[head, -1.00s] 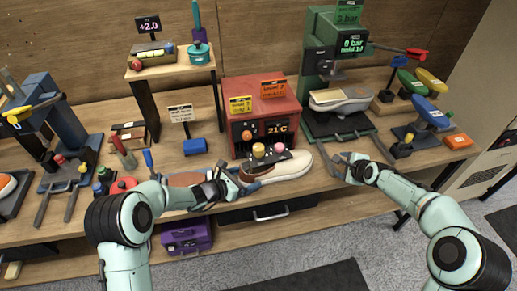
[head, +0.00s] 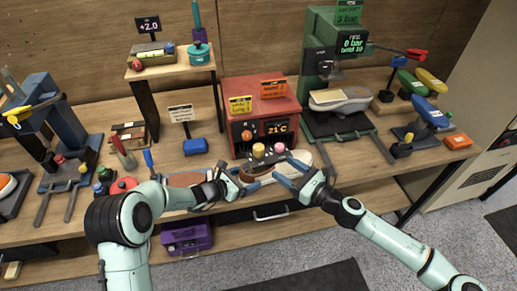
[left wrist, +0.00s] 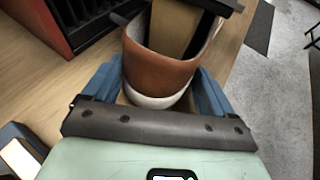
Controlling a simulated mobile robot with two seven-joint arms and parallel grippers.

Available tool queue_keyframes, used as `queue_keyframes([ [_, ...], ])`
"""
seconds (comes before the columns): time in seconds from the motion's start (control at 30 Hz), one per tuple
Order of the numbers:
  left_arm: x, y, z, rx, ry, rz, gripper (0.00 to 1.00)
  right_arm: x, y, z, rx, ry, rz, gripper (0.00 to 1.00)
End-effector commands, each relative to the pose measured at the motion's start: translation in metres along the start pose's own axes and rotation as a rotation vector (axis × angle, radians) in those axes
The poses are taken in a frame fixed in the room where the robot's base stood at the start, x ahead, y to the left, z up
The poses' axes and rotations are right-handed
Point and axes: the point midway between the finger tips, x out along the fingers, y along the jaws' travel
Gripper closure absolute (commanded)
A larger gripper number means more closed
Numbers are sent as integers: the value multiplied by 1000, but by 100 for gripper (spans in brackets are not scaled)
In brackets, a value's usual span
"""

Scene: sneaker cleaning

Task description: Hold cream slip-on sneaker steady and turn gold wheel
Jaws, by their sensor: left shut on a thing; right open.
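The cream slip-on sneaker (head: 303,157) lies in front of the red machine, its toe to the right and partly hidden by my right gripper. A dark bar with a gold wheel (head: 258,149) and a pink wheel (head: 280,148) sits above the shoe. My left gripper (head: 232,187) is shut on the sneaker's heel end. In the left wrist view its blue fingers flank the brown heel (left wrist: 160,75) above a white sole; a wooden block is inside. My right gripper (head: 289,173) is open over the sneaker's front half, right of the gold wheel and apart from it.
The red machine (head: 261,121) with a 21 C display stands just behind. A green press (head: 321,45) with another shoe under it is at the right. The table's front edge is close below the sneaker.

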Motion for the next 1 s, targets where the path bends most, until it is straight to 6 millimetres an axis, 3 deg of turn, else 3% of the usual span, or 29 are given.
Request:
queue_keyframes([
  [0.17,0,0,1,-1,-1,1,55,11,0,6,27,-23,2,36],
  [0.5,0,0,1,0,-1,1,56,77,1,8,23,-21,4,36],
  [0.7,0,1,1,-1,-1,2,56,106,0,8,23,-20,2,36],
  [1.0,0,1,1,-1,-1,2,56,119,0,7,23,-18,1,36],
])
